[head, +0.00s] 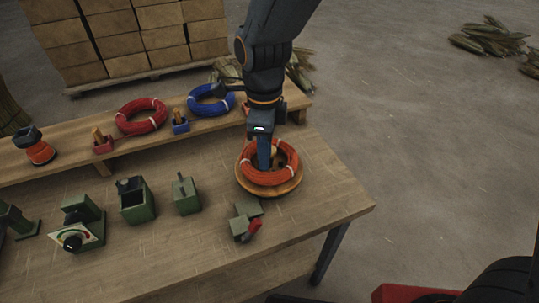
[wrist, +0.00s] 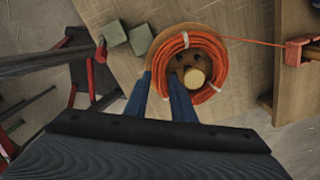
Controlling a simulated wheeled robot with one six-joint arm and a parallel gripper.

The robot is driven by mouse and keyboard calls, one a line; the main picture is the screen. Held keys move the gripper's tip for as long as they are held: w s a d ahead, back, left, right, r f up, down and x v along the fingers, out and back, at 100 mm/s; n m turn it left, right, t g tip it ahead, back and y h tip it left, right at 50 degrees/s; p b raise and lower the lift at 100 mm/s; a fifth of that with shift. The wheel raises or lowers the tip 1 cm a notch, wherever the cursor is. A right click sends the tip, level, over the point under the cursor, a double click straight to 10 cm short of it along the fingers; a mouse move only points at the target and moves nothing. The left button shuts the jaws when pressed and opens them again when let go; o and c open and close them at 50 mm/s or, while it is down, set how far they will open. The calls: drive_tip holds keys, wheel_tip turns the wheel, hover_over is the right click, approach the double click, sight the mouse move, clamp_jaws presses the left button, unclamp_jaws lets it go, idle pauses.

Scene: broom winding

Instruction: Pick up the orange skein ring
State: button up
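The orange skein ring (head: 288,156) lies on a round wooden disc (head: 265,191) near the right end of the workbench, around a pale wooden peg. It also shows in the wrist view (wrist: 217,86), with white ties and an orange strand running right to a red clamp-like part. My gripper (wrist: 160,80) is down at the ring. Its two blue fingers straddle the ring's near left side, one outside and one inside. The gap is narrow, and I cannot tell whether they press on the coil. The head view mostly shows one finger (head: 264,153); the arm hides the rest.
A red ring (head: 141,116) and a blue ring (head: 211,100) lie on the raised back shelf. Several green fixtures (head: 136,201) stand to the left.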

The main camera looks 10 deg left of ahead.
sight(266, 174)
drive_tip(key=shift+f+p, duration=1.1)
drive_tip(key=shift+f, duration=2.75)
clamp_jaws()
